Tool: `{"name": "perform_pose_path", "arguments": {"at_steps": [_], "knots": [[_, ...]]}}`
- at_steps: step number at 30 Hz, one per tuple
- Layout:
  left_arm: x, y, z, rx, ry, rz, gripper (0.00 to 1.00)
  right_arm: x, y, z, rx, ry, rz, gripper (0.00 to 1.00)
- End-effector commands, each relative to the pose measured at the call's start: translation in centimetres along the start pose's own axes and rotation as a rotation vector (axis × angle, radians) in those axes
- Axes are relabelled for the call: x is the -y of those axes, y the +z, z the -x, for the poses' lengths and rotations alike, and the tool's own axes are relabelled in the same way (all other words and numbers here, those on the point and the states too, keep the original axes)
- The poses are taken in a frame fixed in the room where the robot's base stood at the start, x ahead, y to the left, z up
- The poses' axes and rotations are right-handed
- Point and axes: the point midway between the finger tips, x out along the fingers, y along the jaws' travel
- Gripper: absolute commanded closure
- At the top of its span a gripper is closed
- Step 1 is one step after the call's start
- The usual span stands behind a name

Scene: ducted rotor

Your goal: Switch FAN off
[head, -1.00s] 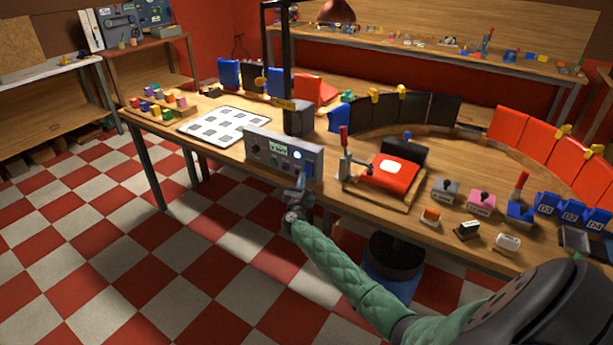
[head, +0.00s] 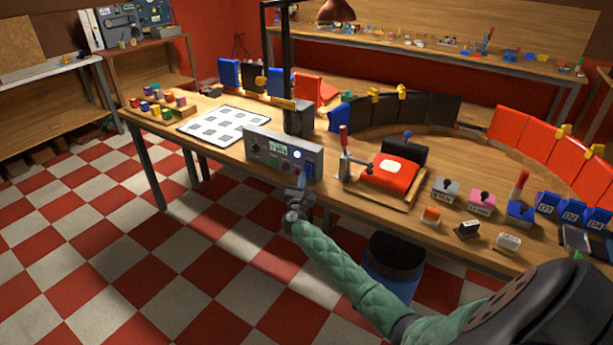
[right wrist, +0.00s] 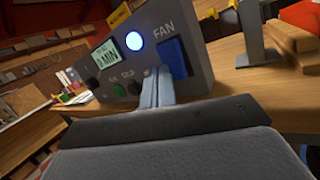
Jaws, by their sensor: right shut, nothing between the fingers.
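The grey control box (head: 262,150) stands at the front edge of the workbench. In the right wrist view its face (right wrist: 143,32) carries the word FAN above a blue rocker switch (right wrist: 174,57). A round lamp (right wrist: 135,39) beside the label glows blue-white, and a small display (right wrist: 106,54) sits left of it. My right gripper (head: 302,184) is shut and empty, in front of the box's right end. In the right wrist view its fingertips (right wrist: 157,80) are at the lower left of the blue switch; whether they touch it I cannot tell. My left gripper is not in view.
A red-handled clamp (head: 345,150) and a red pad on a wooden board stand right of the box. A white patterned sheet (head: 222,126) lies to the left. Several stamps and blue bins are at the right. A dark-topped stool (head: 397,252) stands below the bench.

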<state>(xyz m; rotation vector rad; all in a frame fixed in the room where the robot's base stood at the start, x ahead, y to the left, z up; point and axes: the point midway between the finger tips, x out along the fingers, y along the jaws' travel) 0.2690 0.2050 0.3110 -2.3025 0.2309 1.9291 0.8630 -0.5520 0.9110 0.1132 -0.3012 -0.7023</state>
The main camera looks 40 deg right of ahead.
Motion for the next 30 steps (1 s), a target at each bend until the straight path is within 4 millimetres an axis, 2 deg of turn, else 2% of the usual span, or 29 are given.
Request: {"name": "perform_pose_path", "arguments": {"at_steps": [4, 30], "knots": [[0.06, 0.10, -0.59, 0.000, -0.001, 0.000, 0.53, 0.28, -0.35, -0.30, 0.000, 0.000, 0.000, 1.00], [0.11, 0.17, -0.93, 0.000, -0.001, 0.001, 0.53, 0.50, -0.53, -0.67, 0.000, 0.000, 0.000, 1.00]]}}
